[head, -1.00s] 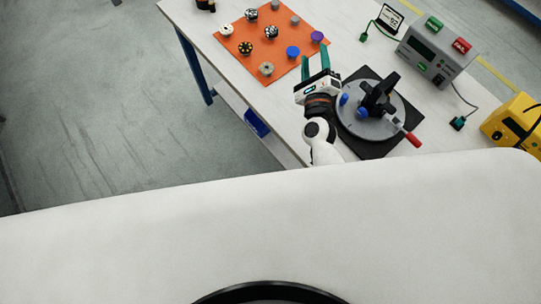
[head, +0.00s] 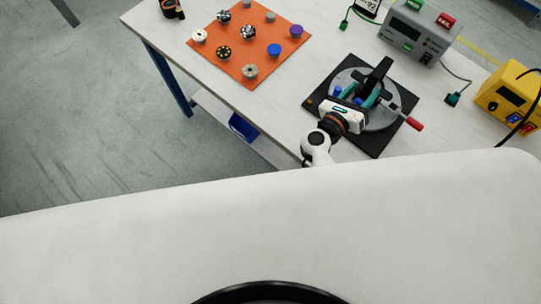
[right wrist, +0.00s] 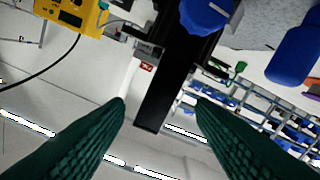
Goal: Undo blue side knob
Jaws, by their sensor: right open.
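A grey round fixture (head: 388,117) with a black upright bracket (head: 377,72) sits on a black base plate on the bench. A blue knob (head: 337,91) shows at the fixture's left side, beside my gripper. The right wrist view shows one blue knob (right wrist: 206,14) at the top, against the black bracket (right wrist: 168,75), and a longer blue knob (right wrist: 292,55) at the upper right. My right gripper (head: 364,94) is over the fixture, its teal fingers apart near the bracket. Nothing shows between the fingertips (right wrist: 160,100) but the bracket behind them. My left gripper is not in view.
A red-tipped handle (head: 414,123) sticks out at the fixture's right. An orange mat (head: 225,62) with several small knobs lies to the left. A grey box (head: 415,35) and a yellow device (head: 508,95) stand to the right, with cables.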

